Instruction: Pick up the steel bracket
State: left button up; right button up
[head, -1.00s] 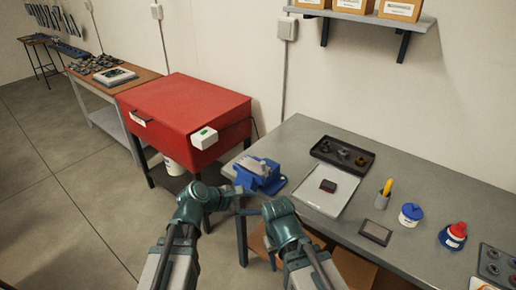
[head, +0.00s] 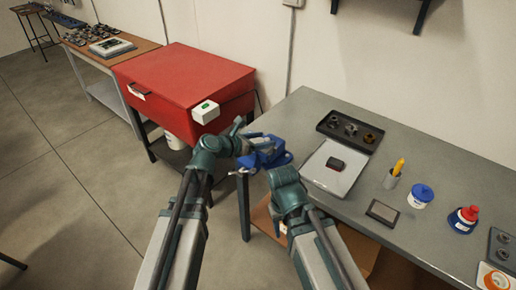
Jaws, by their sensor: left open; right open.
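A blue vise (head: 270,157) is at the left end of the grey workbench. A light grey metal piece (head: 262,139), which may be the steel bracket, shows at its top, partly hidden by my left gripper. My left gripper (head: 246,132) is open at the vise's upper left, close to the grey piece; I cannot tell whether it touches. My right gripper (head: 246,169) is open, lower, just in front of the vise and near the bench's left edge. Nothing shows between its fingers.
A red cabinet (head: 180,75) with a white box (head: 205,111) stands at left, close to my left arm.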

pick_arm(q)
jog(key=shift+w+d+f, duration=0.2)
jog(key=shift+w+d, duration=0.1)
jog(key=shift+w, duration=0.05)
jog(key=shift+w+d+f+b, duration=0.15)
jog(key=shift+f+b, duration=0.1)
jog(key=shift+b, duration=0.05)
jog(key=b+x, duration=0.2)
jog(key=x, duration=0.2)
jog(key=shift+w+d+f, duration=0.15)
jog(key=shift+w+f, duration=0.05)
jog(key=shift+f, duration=0.1)
grip_shut()
dwell(0.9)
